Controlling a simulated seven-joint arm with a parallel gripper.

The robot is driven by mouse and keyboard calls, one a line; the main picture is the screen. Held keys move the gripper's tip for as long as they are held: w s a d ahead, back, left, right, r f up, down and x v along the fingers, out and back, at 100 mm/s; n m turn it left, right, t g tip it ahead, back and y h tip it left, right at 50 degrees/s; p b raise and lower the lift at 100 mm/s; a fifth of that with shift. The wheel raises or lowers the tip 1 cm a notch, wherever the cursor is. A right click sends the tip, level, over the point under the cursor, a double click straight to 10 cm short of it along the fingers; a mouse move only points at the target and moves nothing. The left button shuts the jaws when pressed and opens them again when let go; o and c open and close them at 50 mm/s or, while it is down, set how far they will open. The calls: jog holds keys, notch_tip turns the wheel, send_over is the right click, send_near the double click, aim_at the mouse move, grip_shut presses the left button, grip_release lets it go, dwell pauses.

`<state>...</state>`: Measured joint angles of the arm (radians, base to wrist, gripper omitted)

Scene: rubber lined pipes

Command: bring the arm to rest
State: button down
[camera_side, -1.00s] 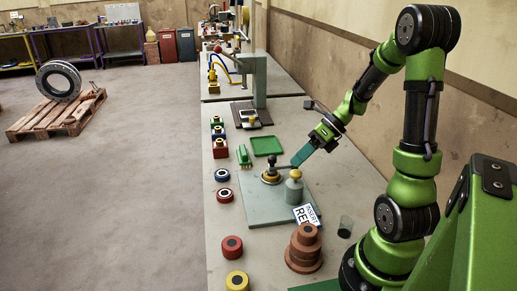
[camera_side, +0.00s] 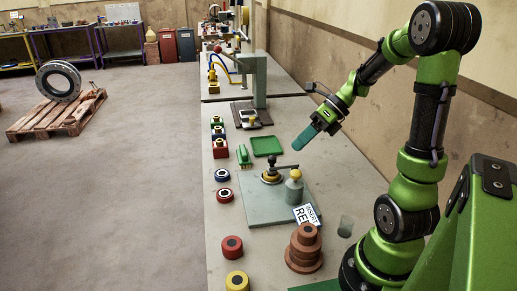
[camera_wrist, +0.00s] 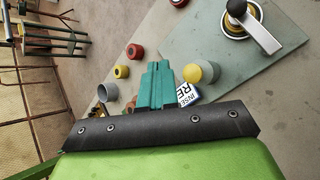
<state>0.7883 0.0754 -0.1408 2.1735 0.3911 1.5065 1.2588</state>
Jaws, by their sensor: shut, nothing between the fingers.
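My gripper (camera_side: 303,138) is at the end of my green and black arm, raised above the right part of the bench. Its teal fingers are together with nothing between them, and they also show at the middle of the wrist view (camera_wrist: 156,88). Below and left of it in the side view, a fixture with a dark-knobbed lever (camera_side: 272,175) stands on a grey-green plate (camera_side: 262,207). A grey cylinder with a yellow knob (camera_side: 294,187) stands beside the fixture. My gripper is apart from all of these.
A stepped brown stack (camera_side: 304,250) and a grey cup (camera_side: 346,227) stand near my base. Red (camera_side: 232,246) and yellow (camera_side: 237,282) rings lie along the left bench edge. A green tray (camera_side: 267,146) lies behind the plate. A wall runs along the right.

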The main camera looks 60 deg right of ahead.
dwell(0.4)
jog(key=shift+d+f+n, duration=0.1)
jog(key=shift+n, duration=0.3)
jog(key=s+a+r+n+h, duration=0.2)
jog(key=a+n, duration=0.6)
jog(key=n, duration=0.7)
jog(key=s+a+r+n+t+h, duration=0.1)
jog(key=s+a+r+n+h, duration=0.1)
jog(key=a+n, duration=0.7)
notch_tip(320, 180, up, 3)
jog(key=n+h, duration=0.1)
jog(key=n, duration=0.5)
jog(key=shift+f, duration=0.2)
